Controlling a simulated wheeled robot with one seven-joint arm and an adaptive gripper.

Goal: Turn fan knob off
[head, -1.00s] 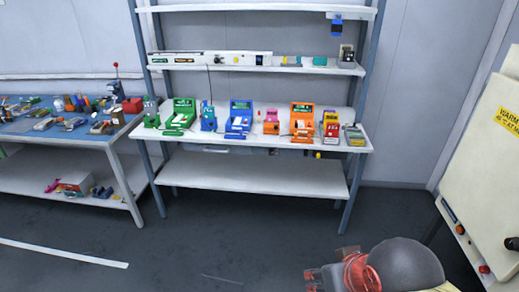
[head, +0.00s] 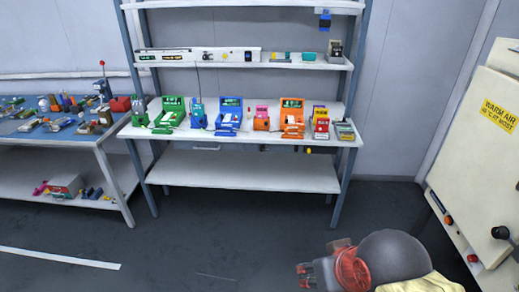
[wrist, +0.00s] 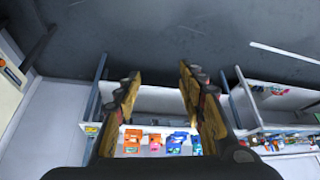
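A cream cabinet (head: 470,150) with a yellow "WARM AIR" label (head: 499,115) stands at the right edge. Its front carries a black knob (head: 501,232), a red knob (head: 472,258) and a small dark-and-red knob (head: 448,219). I cannot tell which is the fan knob or how any is turned. My gripper (head: 304,275) is low in front, to the left of the cabinet and apart from it. In the wrist view my gripper (wrist: 160,72) has its two fingers wide apart with nothing between them. Part of the cabinet (wrist: 8,95) shows there at the left edge.
A white shelf rack (head: 250,178) with several coloured machines stands ahead against the wall. A blue-topped bench (head: 50,130) with many small parts is at the left. The dark floor (head: 200,235) between me and the rack is clear.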

